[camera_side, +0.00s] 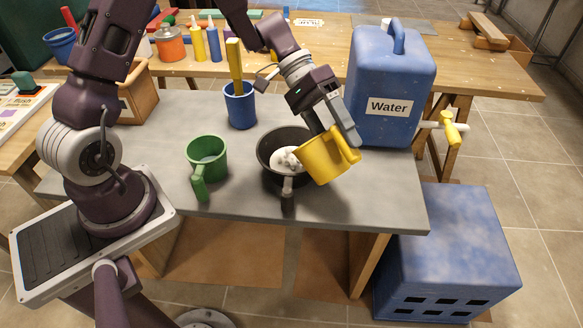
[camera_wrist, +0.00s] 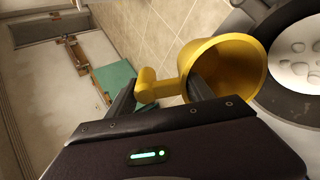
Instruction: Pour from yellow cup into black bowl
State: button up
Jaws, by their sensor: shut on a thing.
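The yellow cup (camera_side: 322,160) is held by my gripper (camera_side: 343,133) above the right side of the black bowl (camera_side: 268,144). The cup is strongly tilted, with its mouth toward the bowl. In the wrist view the yellow cup (camera_wrist: 226,72) sits beyond my gripper fingers (camera_wrist: 160,92), which close at its handle side. Its visible inside looks empty. The black bowl (camera_wrist: 275,98) shows at the right edge of the wrist view. A white substance with lumps (camera_side: 287,158) lies in the bowl; the cup hides part of it in the side view.
A green cup (camera_side: 206,158) stands left of the bowl on the grey table (camera_side: 240,190). A blue cup (camera_side: 240,105) with a yellow-handled item stands behind. A blue water container (camera_side: 390,85) stands at the back right. The table's front edge is close to the bowl.

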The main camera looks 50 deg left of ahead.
jog(key=c, duration=0.7)
jog(key=shift+r, duration=3.5)
jog(key=shift+d+r+y, duration=0.15)
jog(key=shift+r+y, duration=0.05)
jog(key=shift+y, duration=0.9)
jog(key=y, duration=0.7)
jog(key=shift+w+f+y, duration=0.1)
jog(key=shift+f+y, duration=0.05)
jog(key=shift+y, duration=0.15)
jog(key=shift+a+y, duration=0.2)
jog(key=shift+y, duration=0.4)
